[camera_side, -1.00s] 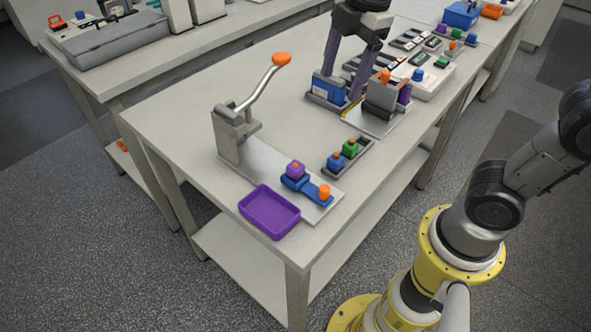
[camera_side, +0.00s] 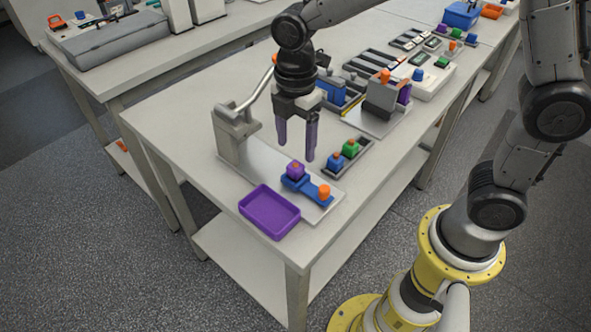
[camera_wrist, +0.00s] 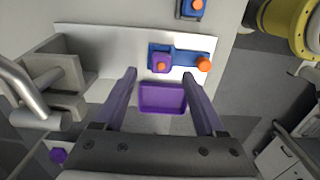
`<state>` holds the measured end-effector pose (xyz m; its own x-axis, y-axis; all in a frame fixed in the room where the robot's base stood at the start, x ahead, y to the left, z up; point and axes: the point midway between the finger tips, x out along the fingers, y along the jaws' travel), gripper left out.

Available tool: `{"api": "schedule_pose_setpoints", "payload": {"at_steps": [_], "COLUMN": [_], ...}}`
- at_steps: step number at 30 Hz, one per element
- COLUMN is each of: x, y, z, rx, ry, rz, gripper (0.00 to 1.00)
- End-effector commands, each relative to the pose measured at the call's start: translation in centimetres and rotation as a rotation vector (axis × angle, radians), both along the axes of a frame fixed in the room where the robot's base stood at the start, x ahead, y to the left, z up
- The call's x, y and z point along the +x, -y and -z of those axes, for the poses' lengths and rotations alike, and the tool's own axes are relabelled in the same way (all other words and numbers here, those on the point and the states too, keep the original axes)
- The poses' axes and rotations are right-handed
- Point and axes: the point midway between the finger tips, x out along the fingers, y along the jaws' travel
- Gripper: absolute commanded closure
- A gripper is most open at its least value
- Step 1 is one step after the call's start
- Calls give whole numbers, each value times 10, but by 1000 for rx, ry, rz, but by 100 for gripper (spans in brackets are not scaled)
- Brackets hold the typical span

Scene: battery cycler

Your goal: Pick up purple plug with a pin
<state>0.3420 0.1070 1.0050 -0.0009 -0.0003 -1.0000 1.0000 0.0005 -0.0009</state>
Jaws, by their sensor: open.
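The purple plug (camera_side: 296,170) has a small orange pin on top and sits upright in a blue holder (camera_side: 291,184) on the grey base plate of the lever press. In the wrist view, the purple plug (camera_wrist: 161,63) is seen from above, beyond the fingertips and slightly left of centre. My gripper (camera_side: 297,151) is open and empty, fingers pointing down, in the air above and behind the plug. It also shows in the wrist view (camera_wrist: 167,103), with its two purple fingers spread apart.
A purple tray (camera_side: 270,211) lies in front of the plate. A lever press (camera_side: 235,131) stands to the left, and an orange knob (camera_side: 324,192) is beside the plug. A rack (camera_side: 352,157) with blue and green plugs is at the right.

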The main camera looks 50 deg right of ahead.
Motion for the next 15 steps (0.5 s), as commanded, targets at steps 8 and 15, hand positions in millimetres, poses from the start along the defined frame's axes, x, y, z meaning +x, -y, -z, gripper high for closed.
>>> {"api": "schedule_pose_setpoints", "payload": {"at_steps": [8,15], "x": [-3,-2], "y": [-2,-3], "z": [31,53], "rx": [-2,0], "ry": [-5,-1], "rz": [0,1], "gripper": [28,28]}}
